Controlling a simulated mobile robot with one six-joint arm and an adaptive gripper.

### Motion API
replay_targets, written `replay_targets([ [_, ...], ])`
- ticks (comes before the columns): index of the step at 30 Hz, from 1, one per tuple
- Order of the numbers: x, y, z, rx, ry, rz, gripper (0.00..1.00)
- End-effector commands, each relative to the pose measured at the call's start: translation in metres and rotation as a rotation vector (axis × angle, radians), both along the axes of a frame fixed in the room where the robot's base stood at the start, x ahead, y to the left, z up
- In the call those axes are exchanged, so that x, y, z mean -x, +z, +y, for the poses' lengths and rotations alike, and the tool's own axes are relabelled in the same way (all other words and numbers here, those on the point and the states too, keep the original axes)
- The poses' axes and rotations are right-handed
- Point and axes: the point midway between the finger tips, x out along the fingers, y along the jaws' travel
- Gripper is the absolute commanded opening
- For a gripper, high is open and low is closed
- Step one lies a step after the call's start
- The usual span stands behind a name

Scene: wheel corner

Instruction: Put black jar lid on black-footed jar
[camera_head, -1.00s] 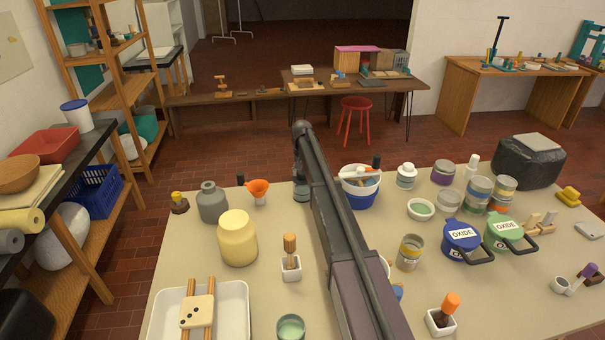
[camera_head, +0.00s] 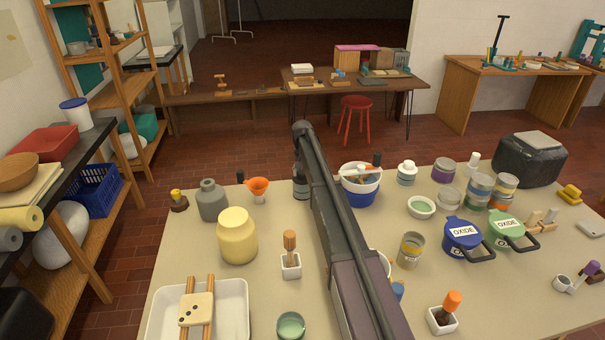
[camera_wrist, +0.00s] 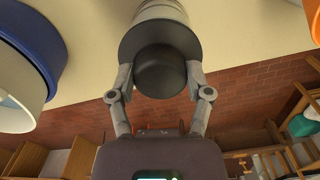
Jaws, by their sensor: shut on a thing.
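In the wrist view my gripper (camera_wrist: 160,76) is shut on the knob of the black jar lid (camera_wrist: 135,40). The lid's wide flange faces a pale grey banded jar (camera_wrist: 158,12), which lines up closely with it. I cannot tell whether lid and jar touch. In the head view the jar (camera_head: 302,192) stands at the table's far edge, left of the blue and white tub. There my gripper and the lid are small and dark, partly merged with my arm. The jar's foot is hidden in the wrist view and too small to tell in the head view.
The blue and white tub (camera_head: 361,198) with tools stands close right of the jar. An orange funnel (camera_head: 258,186) and a grey bottle (camera_head: 212,201) stand to its left. Lidded oxide pots (camera_head: 463,240) and several jars fill the right side.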

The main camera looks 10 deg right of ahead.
Motion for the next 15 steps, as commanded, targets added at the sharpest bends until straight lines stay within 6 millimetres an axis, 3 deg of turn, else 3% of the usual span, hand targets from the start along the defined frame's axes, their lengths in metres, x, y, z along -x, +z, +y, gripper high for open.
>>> replay_targets([
  [15,0.0,-0.0081,0.0002,0.0,0.0,0.0,0.21],
])
